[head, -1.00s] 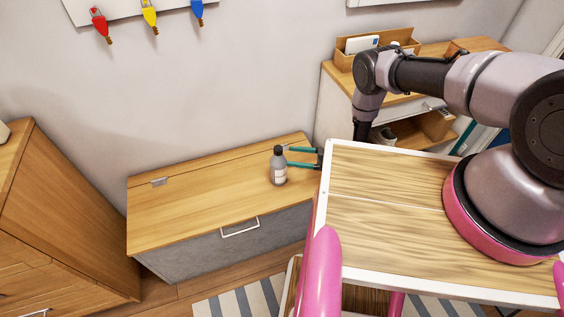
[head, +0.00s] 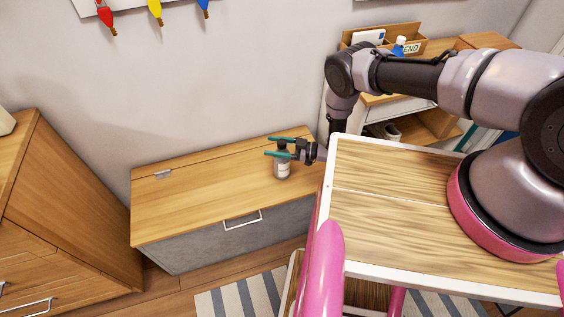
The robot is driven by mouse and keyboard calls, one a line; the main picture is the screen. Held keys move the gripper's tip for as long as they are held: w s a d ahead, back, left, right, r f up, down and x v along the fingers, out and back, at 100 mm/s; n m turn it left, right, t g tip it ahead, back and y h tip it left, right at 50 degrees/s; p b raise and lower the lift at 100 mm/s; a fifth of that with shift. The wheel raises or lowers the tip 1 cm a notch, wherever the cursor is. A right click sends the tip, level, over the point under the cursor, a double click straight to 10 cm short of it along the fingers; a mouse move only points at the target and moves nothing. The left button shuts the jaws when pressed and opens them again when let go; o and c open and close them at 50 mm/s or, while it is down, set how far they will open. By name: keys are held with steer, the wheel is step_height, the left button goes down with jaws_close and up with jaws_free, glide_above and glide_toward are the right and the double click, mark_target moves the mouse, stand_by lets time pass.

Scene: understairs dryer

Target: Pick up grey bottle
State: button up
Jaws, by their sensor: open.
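The grey bottle (head: 282,169) stands upright near the right end of the wooden top of a low chest (head: 205,198). It has a pale label and its cap is partly hidden behind my gripper. My gripper (head: 272,147) has teal fingers pointing left. The fingers are open and lie at the height of the bottle's neck and cap in the picture, one on the far side and one on the near side. I cannot tell whether they touch it.
A wooden cabinet (head: 72,205) stands at the left. A shelf unit (head: 425,135) with an open box (head: 430,47) is at the back right.

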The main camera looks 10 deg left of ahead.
jaws_close()
stand_by(1.3)
